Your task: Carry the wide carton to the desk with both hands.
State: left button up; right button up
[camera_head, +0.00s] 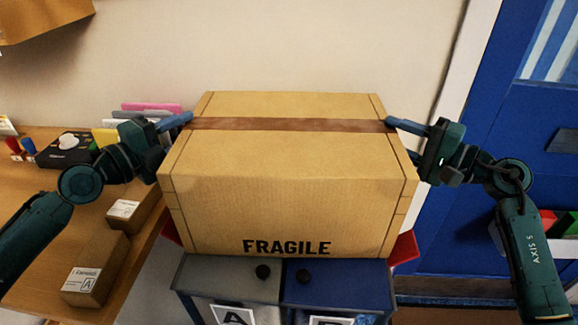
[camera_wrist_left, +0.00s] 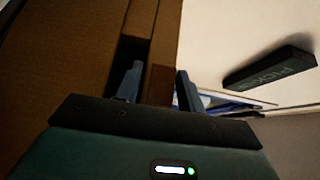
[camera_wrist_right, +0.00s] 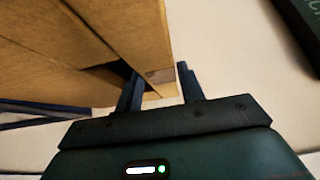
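The wide carton (camera_head: 290,184) is brown, closed with a dark tape strip and marked FRAGILE. It fills the middle of the head view and looks level. My left gripper (camera_head: 185,119) is at its left end and my right gripper (camera_head: 394,122) at its right end, both near the top. In the left wrist view, my left fingers (camera_wrist_left: 159,88) are on either side of a carton wall, one reaching into a dark opening. In the right wrist view, my right fingers (camera_wrist_right: 162,88) straddle the wall the same way. The carton's underside is hidden. The wooden desk (camera_head: 35,275) is at left.
A grey bin (camera_head: 225,278) and a blue bin (camera_head: 335,285) show below the carton; contact is unclear. Red parts (camera_head: 404,249) show at both sides. Small boxes (camera_head: 97,270) and a black box (camera_head: 66,149) occupy the desk. A blue door (camera_head: 460,220) is at right.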

pick_arm(q)
grip_shut()
pick_arm(e)
grip_shut()
dwell(0.6)
pick_arm(q)
jog(key=shift+r, duration=0.25)
pick_arm(e)
jog(key=shift+r, duration=0.2)
